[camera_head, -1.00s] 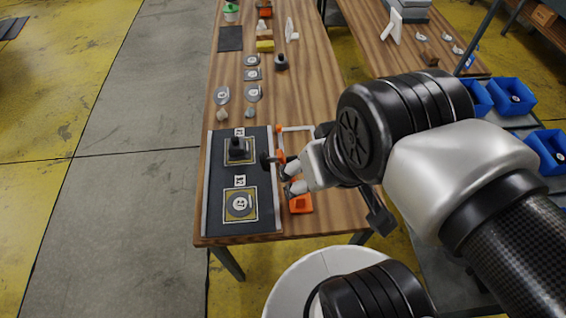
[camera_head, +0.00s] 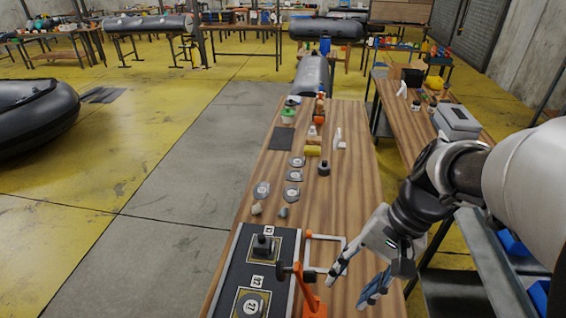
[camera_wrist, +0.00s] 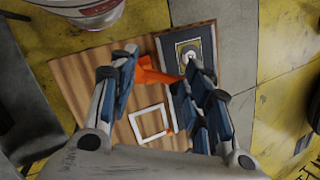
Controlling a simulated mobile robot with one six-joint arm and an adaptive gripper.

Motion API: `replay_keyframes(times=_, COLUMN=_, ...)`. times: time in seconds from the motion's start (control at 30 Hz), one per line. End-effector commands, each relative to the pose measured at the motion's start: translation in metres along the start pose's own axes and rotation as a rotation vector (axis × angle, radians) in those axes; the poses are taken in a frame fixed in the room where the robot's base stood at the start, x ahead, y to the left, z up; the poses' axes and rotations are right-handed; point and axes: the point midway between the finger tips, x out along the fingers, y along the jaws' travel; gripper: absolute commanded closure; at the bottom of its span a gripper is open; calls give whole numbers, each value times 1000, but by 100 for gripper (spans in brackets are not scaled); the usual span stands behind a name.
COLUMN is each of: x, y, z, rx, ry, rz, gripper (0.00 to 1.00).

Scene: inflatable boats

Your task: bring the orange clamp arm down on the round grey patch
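The round grey patch (camera_head: 250,306) lies on a framed square on the dark board (camera_head: 238,268) at the table's near end; it also shows in the wrist view (camera_wrist: 189,56). A second framed square further up the board holds a black knob-like piece (camera_head: 263,244). The orange clamp (camera_head: 309,296) stands at the board's right edge, its dark arm with a black pad raised above the board. Its orange body also shows in the wrist view (camera_wrist: 155,72). My gripper (camera_head: 352,286) is open and empty, to the right of the clamp and apart from it.
A pale square frame (camera_head: 325,239) with orange parts lies beside the board. Several grey discs (camera_head: 293,175), a yellow block (camera_head: 313,151) and a dark upright piece (camera_head: 324,168) stand farther up the wooden table (camera_head: 350,190). A second table (camera_head: 405,115) is at right.

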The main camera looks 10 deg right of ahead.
Motion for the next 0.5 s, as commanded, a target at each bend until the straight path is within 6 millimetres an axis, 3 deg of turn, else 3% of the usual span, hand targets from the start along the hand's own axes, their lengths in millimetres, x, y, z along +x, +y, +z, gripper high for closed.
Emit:
replay_keyframes(times=0.3, x=16, y=35, z=-80, rx=547, ry=-373, rz=-381, gripper=56)
replay_keyframes(times=0.5, x=21, y=63, z=-117, rx=746, ry=-506, rz=-593, gripper=56)
